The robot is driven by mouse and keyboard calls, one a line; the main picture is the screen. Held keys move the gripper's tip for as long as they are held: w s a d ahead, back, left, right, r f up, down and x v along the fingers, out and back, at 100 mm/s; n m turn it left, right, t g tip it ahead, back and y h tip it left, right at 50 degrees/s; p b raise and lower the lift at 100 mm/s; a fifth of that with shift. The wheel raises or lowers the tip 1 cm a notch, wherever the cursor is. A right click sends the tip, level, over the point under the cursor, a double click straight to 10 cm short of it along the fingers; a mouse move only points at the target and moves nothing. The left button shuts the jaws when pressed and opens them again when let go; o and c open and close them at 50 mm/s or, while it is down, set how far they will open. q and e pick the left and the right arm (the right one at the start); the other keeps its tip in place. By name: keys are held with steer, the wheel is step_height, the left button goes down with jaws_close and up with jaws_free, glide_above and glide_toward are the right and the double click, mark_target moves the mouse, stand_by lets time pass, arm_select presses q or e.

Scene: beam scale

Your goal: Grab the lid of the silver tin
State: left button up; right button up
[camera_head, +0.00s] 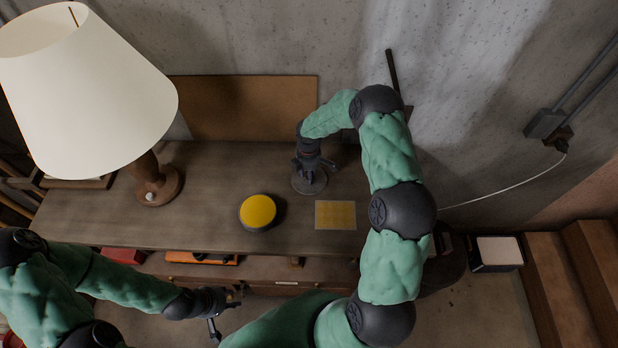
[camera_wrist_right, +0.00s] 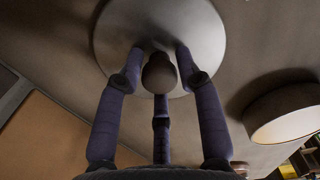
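The silver tin (camera_head: 309,184) stands on the table under my right gripper (camera_head: 314,163). In the right wrist view its round silver lid (camera_wrist_right: 205,35) has a dark rounded knob (camera_wrist_right: 159,72) in the middle. The fingers of my right gripper (camera_wrist_right: 161,62) reach down around this knob, with tips close to the lid. I cannot tell whether they press on the knob. The tin's body is mostly hidden. My left gripper (camera_head: 222,308) is in front of the table, low, open and empty, away from the tin.
A round yellow-topped container (camera_head: 257,211) stands front-left of the tin. A yellow sheet (camera_head: 335,215) lies front-right of it. A lamp with a large white shade (camera_head: 85,95) stands at the left. A brown board (camera_head: 245,108) leans on the wall behind.

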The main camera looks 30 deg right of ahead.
jaws_close()
steer(key=shift+r, duration=0.15)
